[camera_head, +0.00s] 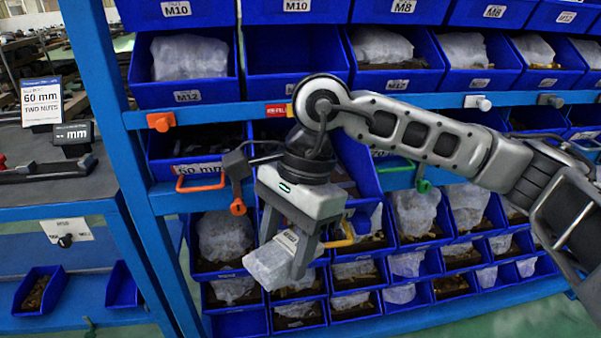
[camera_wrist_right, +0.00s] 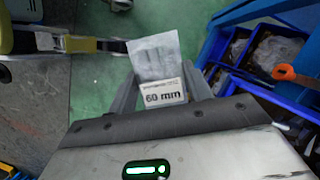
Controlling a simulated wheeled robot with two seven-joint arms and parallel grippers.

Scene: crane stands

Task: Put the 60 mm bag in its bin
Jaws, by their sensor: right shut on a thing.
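My right gripper (camera_head: 292,262) is shut on a clear, pale bag (camera_head: 268,266) and holds it in front of the lower bins. In the right wrist view the bag (camera_wrist_right: 156,58) sits between the fingers (camera_wrist_right: 158,95), with a white label (camera_wrist_right: 165,93) reading "60 mm". A blue bin (camera_head: 190,146) at left on the middle shelf has an orange handle and a "mm" label (camera_head: 199,169) whose first digit I cannot read surely. My left gripper is not in view.
A sign (camera_head: 41,101) on the left bench reads "60 mm, TWO NUTS". Green floor shows at lower right.

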